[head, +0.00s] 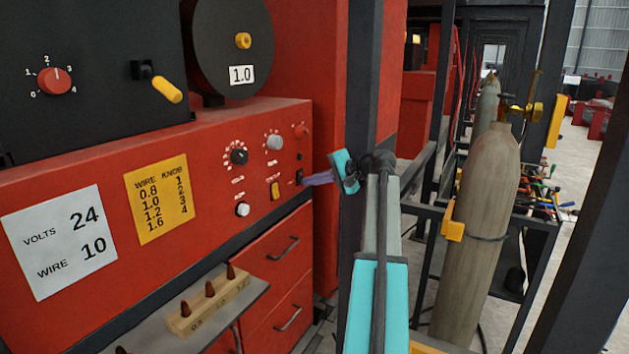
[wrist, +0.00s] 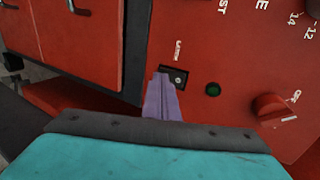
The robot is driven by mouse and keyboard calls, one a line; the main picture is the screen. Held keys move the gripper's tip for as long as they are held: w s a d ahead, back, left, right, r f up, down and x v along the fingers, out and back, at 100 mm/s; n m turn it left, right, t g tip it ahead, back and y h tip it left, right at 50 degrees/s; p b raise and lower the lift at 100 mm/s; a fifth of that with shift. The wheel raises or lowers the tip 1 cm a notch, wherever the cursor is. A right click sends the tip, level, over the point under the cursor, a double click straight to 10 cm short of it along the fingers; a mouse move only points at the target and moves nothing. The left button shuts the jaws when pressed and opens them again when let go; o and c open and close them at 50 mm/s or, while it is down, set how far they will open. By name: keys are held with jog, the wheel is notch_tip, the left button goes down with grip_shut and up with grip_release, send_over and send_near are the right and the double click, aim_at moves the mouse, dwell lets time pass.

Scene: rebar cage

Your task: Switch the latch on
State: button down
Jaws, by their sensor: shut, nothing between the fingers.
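The latch (wrist: 180,76) is a small black switch with a pale mark, set in the red panel under a white label that seems to read LATCH. In the head view the small dark latch (head: 299,175) is at the right end of the red machine front. My gripper's purple fingers (wrist: 162,84) are shut and empty, with their tips at the latch's left edge and covering part of it. In the head view my gripper (head: 305,180) reaches in from the right to the latch. I cannot tell whether the tips touch it.
A dark green round indicator (wrist: 213,89) and a red knob (wrist: 272,107) marked OFF sit right of the latch. The head view shows a yellow switch (head: 275,190), a dark post (head: 362,80) beside my arm, and a gas cylinder (head: 478,210) on the right.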

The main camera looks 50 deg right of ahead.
jog(key=shift+w, duration=0.1)
dwell(0.6)
jog(key=shift+r, duration=0.1)
